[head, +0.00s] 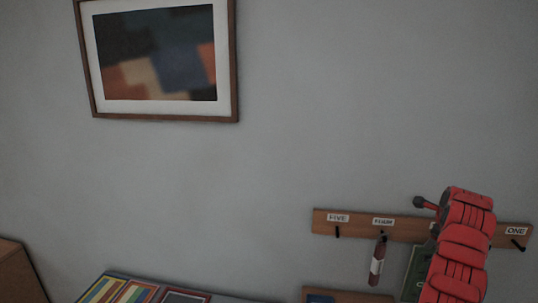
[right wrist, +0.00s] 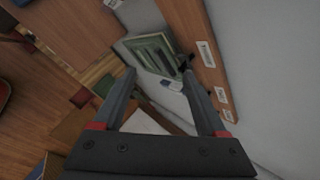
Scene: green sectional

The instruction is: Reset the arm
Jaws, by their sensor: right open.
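My right arm, red and segmented, rises at the right of the head view, in front of a wooden hook rack (head: 360,224). In the right wrist view my right gripper (right wrist: 158,73) has its two dark fingers spread apart, with nothing held between them. In the head view a green item (head: 412,272) hangs below the rack, partly hidden by my arm. My left gripper is not in view.
The rack has labels FIVE, FOUR and ONE; my arm hides part of it. A red-and-white roll (head: 377,264) hangs under FOUR. A framed picture (head: 155,55) hangs on the grey wall. Striped, coloured flat items (head: 130,292) lie at the bottom. A wooden piece (head: 18,275) stands lower left.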

